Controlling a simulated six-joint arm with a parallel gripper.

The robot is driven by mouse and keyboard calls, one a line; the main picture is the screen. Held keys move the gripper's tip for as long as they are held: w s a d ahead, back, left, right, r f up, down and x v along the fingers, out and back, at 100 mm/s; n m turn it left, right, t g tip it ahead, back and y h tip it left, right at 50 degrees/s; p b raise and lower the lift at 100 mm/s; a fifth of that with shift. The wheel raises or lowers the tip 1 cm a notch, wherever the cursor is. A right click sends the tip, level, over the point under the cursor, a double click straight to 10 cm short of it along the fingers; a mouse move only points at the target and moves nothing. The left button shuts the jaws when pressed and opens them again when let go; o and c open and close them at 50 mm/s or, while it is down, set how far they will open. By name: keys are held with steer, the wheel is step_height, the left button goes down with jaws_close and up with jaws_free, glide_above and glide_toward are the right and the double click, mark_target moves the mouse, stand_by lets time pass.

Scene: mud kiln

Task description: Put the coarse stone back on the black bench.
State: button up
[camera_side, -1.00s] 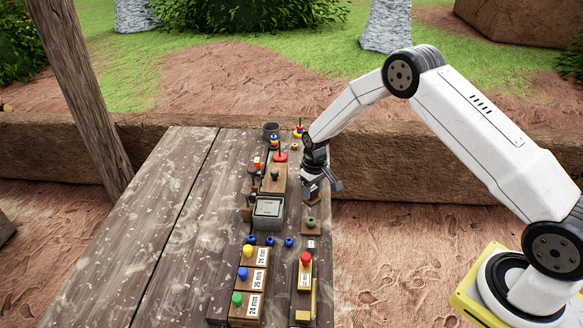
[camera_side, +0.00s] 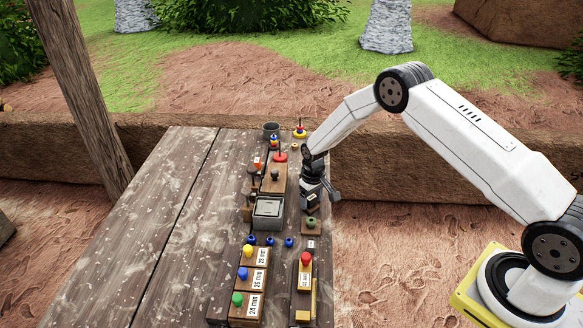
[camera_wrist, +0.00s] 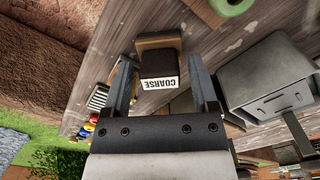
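The coarse stone (camera_wrist: 160,66) is a dark block with a white label reading COARSE, seen in the wrist view. A brown piece (camera_wrist: 157,41) adjoins its far end. My gripper (camera_wrist: 158,62) is open, with one finger on each side of the block. A gap shows between the block and each finger, so it is not gripped. In the side view my gripper (camera_side: 313,198) points down at the right edge of the table, and it largely hides the stone there. I cannot pick out the black bench with certainty in either view.
A grey box (camera_side: 268,211) stands left of my gripper; it also shows in the wrist view (camera_wrist: 266,76). A green ring on a wooden block (camera_side: 311,224) is just in front. Labelled blocks with coloured knobs (camera_side: 250,280) stand nearer. The table's left side is clear.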

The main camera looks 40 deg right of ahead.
mark_target(312, 199)
steer(key=shift+r, duration=0.1)
stand_by(0.3)
step_height(312, 199, up, 12)
steer(key=shift+r, duration=0.1)
stand_by(0.7)
stand_by(0.5)
steer(key=s+a+r+t, duration=0.1)
steer(key=s+r, duration=0.2)
steer(key=s, duration=0.5)
steer(key=s+a+r, duration=0.2)
steer(key=s+r, duration=0.1)
steer(key=s, duration=0.5)
steer(key=s+a+r+t, duration=0.1)
steer(key=s+a+r, duration=0.1)
steer(key=s, duration=0.6)
steer(key=shift+s+a+r+t, duration=0.1)
steer(key=shift+s+r+t, duration=0.1)
steer(key=shift+r, duration=0.25)
steer(key=shift+s+a+r+t, duration=0.1)
steer(key=shift+s+r, duration=0.1)
steer(key=shift+r, duration=0.25)
